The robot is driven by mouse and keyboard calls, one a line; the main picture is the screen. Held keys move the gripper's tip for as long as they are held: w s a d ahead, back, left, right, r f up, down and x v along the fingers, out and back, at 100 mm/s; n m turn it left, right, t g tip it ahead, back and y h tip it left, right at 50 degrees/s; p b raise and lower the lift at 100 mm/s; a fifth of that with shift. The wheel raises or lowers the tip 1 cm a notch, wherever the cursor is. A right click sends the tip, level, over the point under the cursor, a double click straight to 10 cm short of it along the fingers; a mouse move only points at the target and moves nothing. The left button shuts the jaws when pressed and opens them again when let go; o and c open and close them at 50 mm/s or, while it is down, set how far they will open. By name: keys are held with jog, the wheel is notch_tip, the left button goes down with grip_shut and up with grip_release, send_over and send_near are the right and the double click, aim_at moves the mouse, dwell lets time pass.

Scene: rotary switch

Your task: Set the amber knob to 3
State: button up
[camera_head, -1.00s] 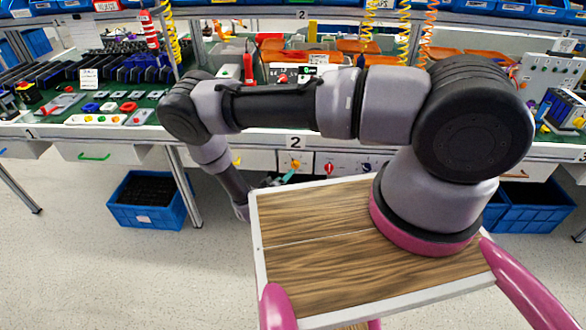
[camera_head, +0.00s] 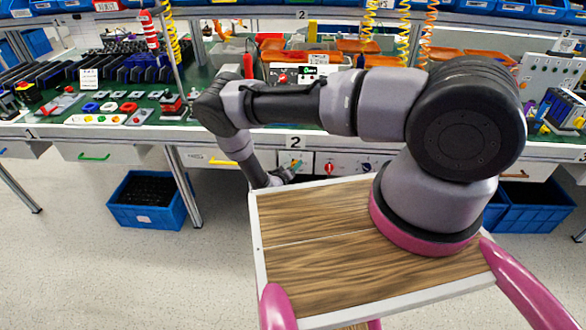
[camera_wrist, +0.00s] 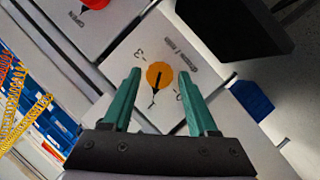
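The amber knob (camera_wrist: 158,75) is on a light panel in the wrist view, with a dark pointer toward the bottom, slightly left. A "3" mark is up and left of it; another mark at lower right is partly hidden by a finger. My gripper (camera_wrist: 160,80) is open, with one teal finger on each side of the knob in the picture. I cannot tell whether the fingers touch it. In the head view my gripper (camera_head: 294,166) is at the panel below the bench edge and largely covers the knob.
A red knob (camera_head: 329,169) and a blue knob (camera_head: 367,167) are on the panel to the right. The red knob (camera_wrist: 95,3) also shows at the wrist view's top edge. A blue bin (camera_head: 148,200) stands on the floor at left. The workbench above is crowded.

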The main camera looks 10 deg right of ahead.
grip_shut()
jog(key=shift+s+d+f+m+t+y, duration=0.1)
jog(key=shift+d+m+t+y, duration=0.4)
jog(key=shift+m+y, duration=1.75)
jog(key=shift+s+d+m+t+y, duration=0.15)
jog(key=shift+m+t+y, duration=0.9)
jog(key=shift+m, duration=1.95)
jog(key=shift+w+d+f+m+t+y, duration=0.1)
jog(key=shift+d+m+t+y, duration=0.25)
jog(key=shift+m+y, duration=2.05)
jog(key=shift+a+m+h, duration=0.1)
jog(key=shift+m+h, duration=0.2)
jog(key=shift+m, duration=0.15)
